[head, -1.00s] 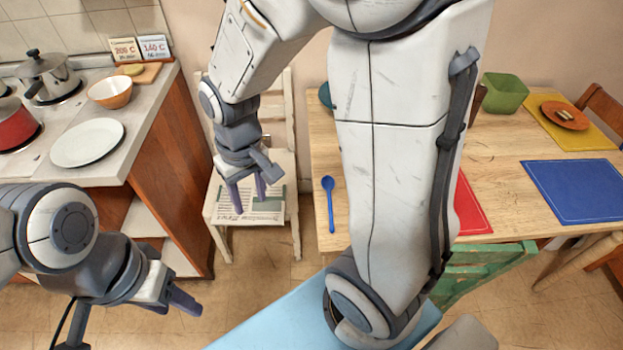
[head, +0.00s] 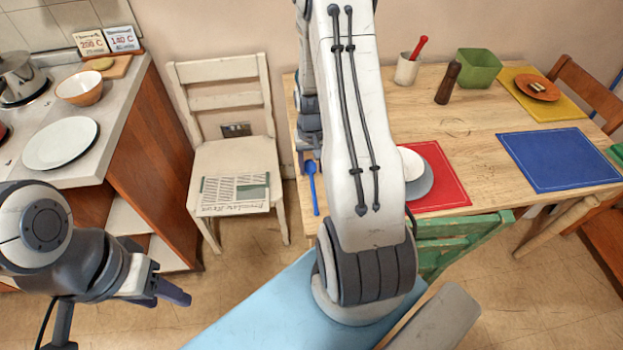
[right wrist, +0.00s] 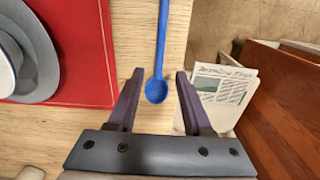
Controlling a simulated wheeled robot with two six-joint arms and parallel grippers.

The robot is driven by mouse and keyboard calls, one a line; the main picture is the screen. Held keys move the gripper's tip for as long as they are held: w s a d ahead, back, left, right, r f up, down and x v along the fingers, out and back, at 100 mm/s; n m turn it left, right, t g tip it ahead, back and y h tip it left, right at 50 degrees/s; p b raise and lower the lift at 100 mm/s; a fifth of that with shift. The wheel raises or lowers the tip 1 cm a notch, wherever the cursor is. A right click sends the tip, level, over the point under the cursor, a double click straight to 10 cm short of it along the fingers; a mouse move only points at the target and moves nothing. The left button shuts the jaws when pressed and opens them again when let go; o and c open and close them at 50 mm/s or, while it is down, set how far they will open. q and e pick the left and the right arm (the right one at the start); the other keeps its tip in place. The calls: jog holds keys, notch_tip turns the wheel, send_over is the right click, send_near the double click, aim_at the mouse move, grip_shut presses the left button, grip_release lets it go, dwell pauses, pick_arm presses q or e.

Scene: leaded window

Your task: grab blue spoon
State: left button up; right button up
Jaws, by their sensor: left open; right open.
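The blue spoon (head: 314,190) lies on the wooden table near its left edge, bowl toward the wall. In the right wrist view the spoon (right wrist: 157,89) has its bowl between the fingertips of my right gripper (right wrist: 159,75), with its handle running up the picture. The right gripper is open, with a gap on each side of the bowl; I cannot tell its exact height above the table. In the head view the right gripper is mostly hidden behind my arm. My left gripper (head: 172,290) is open and empty over the floor at lower left, far from the spoon.
A red placemat (head: 440,185) with a plate and bowl (head: 418,180) lies beside the spoon. A pale chair (head: 235,160) with a newspaper stands left of the table (head: 480,125). A green chair (head: 455,240) is at the front edge. A pepper mill (head: 448,83) stands farther back.

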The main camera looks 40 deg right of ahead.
aim_at(311, 177)
jog(key=f, duration=0.5)
jog(key=shift+w+d+p, duration=0.2)
jog(key=shift+w+p, duration=0.05)
jog(key=shift+p, duration=0.1)
grip_shut()
jog(key=shift+r, duration=0.15)
